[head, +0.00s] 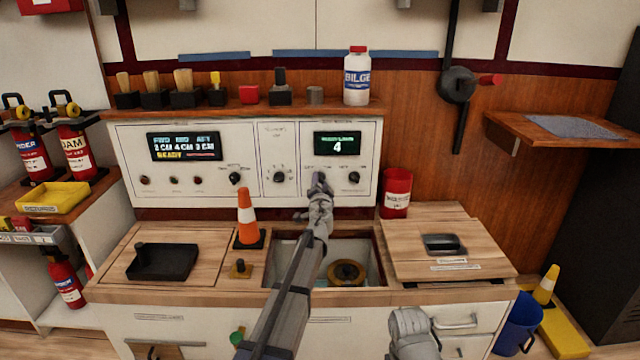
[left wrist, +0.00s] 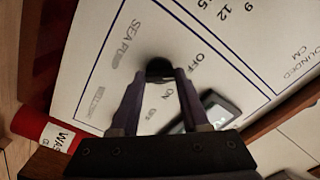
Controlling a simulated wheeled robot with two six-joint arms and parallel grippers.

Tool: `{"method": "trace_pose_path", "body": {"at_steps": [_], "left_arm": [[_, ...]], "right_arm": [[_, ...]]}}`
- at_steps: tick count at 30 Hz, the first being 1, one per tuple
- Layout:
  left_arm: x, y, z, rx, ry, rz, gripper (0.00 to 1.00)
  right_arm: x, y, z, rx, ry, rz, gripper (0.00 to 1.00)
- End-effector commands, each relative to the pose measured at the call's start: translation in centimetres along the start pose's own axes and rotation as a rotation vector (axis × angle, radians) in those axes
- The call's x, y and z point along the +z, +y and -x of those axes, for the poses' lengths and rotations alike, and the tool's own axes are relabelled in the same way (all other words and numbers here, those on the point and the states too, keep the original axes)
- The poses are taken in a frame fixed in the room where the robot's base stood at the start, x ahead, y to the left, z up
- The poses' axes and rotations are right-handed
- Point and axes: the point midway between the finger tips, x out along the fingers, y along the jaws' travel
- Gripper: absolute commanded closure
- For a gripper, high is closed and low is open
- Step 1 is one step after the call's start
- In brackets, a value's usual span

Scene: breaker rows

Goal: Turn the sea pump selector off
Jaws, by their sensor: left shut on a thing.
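The sea pump selector is a small dark knob (left wrist: 158,65) on the white panel, with the printed words SEA PUMP, OFF and ON around it in the left wrist view. My left gripper (left wrist: 160,76) is shut on the knob, one finger on each side. In the head view my left gripper (head: 318,182) reaches up to the lower part of the white panel (head: 300,195) and hides the selector behind it. I cannot tell which mark the knob points at. My right gripper is not in view; only a piece of my right arm shows at the bottom.
Other dark knobs sit left (head: 279,177) and right (head: 354,178) of my gripper. A green display (head: 337,143) reads 4. An orange and white cone (head: 247,217) stands on the counter beside an open hatch holding a brass round part (head: 346,273). A red can (head: 395,192) stands right.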

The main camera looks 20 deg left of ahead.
Motion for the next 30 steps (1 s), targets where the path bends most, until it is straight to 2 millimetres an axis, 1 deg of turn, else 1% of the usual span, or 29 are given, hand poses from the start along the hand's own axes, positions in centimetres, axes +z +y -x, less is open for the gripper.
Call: {"method": "trace_pose_path", "body": {"at_steps": [15, 16, 23, 24, 30], "left_arm": [[0.04, 0.00, 0.08, 0.000, -0.001, 0.019, 1.00], [0.04, 0.00, 0.08, 0.000, -0.001, 0.019, 0.52], [0.02, 0.00, 0.04, 0.000, 0.000, 0.017, 0.26], [0.02, 0.00, 0.04, 0.000, 0.000, 0.017, 0.24], [0.01, 0.00, 0.03, 0.000, 0.000, 0.017, 0.24]], "right_arm": [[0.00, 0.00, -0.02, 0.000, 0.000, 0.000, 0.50], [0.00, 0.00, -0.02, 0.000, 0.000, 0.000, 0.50], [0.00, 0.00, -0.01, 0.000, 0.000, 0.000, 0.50], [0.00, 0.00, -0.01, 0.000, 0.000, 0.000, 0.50], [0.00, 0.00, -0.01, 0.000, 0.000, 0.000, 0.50]]}}
